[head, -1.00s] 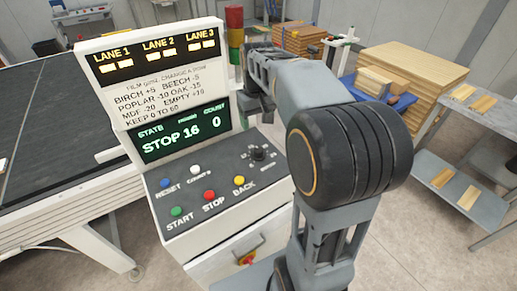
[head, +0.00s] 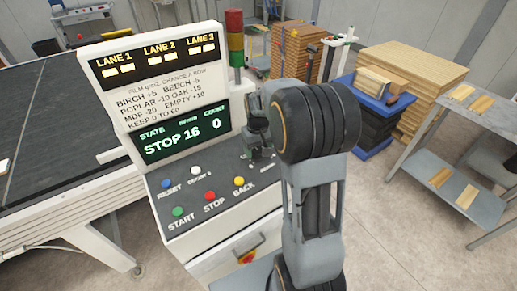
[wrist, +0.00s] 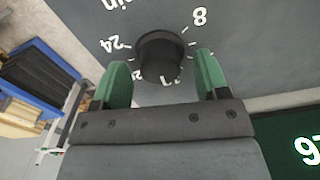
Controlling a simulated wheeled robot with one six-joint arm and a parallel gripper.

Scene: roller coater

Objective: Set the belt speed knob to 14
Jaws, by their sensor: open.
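The round black belt speed knob (wrist: 160,52) sits on the grey control panel (wrist: 245,55) in the wrist view, with dial marks such as 24 and 8 around it. My gripper (wrist: 162,72) is open, its green fingers on either side of the knob with a gap on both sides; I see no contact. The knob's pointer is not clear. In the head view my gripper (head: 258,145) is over the panel's right part and hides the knob.
Colored buttons, including the red one (head: 210,196) and the yellow one (head: 239,181), lie left of my gripper on the panel. A sign (head: 157,90) lists wood types with values. A stack light (head: 235,38) stands behind. A conveyor (head: 60,120) is at left.

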